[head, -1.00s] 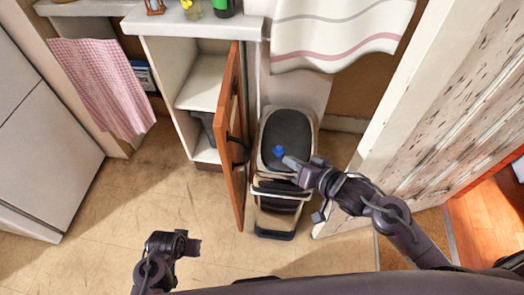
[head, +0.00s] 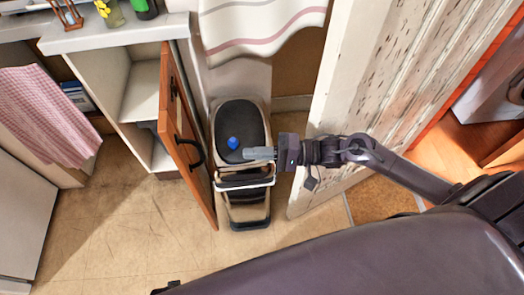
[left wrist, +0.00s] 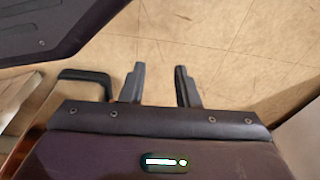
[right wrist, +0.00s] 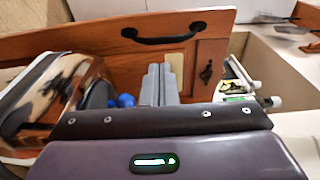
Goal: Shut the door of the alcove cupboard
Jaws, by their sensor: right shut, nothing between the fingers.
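The alcove cupboard (head: 127,85) is pale inside, with shelves. Its orange-brown wooden door (head: 180,130) stands wide open, swung out towards me. Its dark curved handle (head: 190,150) is on the face turned to the right. My right gripper (head: 249,154) is shut and empty, over the bin, right of the door and apart from it. In the right wrist view the shut fingers (right wrist: 158,82) point towards the door's handled face (right wrist: 212,28). My left gripper (left wrist: 158,82) is open and empty above the floor in the left wrist view.
A pedal bin (head: 240,185) with a black lid stands just right of the door; a blue object (head: 233,143) shows above the lid. A worn white door panel (head: 350,110) is on the right. A pink checked cloth (head: 45,115) hangs at left. Floor (head: 110,230) left of the door is clear.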

